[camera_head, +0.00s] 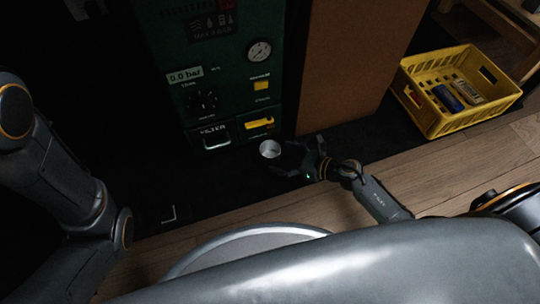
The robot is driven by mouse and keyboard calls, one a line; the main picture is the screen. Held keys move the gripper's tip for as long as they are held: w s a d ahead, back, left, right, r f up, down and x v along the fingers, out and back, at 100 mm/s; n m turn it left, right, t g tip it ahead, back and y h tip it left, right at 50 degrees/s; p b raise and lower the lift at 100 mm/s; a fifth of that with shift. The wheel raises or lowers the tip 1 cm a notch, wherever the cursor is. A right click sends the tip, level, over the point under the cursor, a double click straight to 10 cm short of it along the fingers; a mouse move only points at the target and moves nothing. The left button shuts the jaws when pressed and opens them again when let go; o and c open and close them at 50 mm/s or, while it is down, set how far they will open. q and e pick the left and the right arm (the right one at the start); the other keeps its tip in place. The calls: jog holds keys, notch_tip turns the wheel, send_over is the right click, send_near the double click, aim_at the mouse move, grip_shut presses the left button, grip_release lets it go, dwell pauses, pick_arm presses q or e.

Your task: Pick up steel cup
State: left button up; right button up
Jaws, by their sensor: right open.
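The steel cup (270,149) is a small, round, light grey thing in front of the dark green machine, near the middle of the head view. My right gripper (283,160) reaches in from the right, and its dark fingers are at the right side of the cup. The gripper is open. In this dim light I cannot tell whether the fingers touch the cup or what the cup rests on. My left arm comes in at the left edge, but its gripper is not in view.
The green machine (225,75) with a gauge (259,51) stands behind the cup. A brown panel (350,60) is to its right. A yellow crate (440,122) holding several small items stands on the right. Wooden floor (420,160) and a dark mat lie in front.

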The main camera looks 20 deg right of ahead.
aim_at(262, 146)
jog(key=b+x, duration=0.2)
jog(key=x, duration=0.2)
jog(key=shift+a+f, duration=0.1)
jog(key=shift+a, duration=0.15)
jog(key=c, duration=1.3)
notch_tip(262, 146, up, 4)
jog(key=p, duration=0.3)
jog(key=shift+f+p, duration=0.1)
jog(key=shift+p, duration=0.25)
jog(key=s+d+p, duration=0.1)
jog(key=s+d, duration=0.3)
jog(key=s+d+p, duration=0.1)
jog(key=s+d, duration=0.3)
jog(key=s, duration=0.1)
jog(key=s+d+p, duration=0.2)
jog(key=s+d, duration=0.2)
jog(key=shift+s+f, duration=0.1)
jog(key=shift+s, duration=0.05)
dwell(1.7)
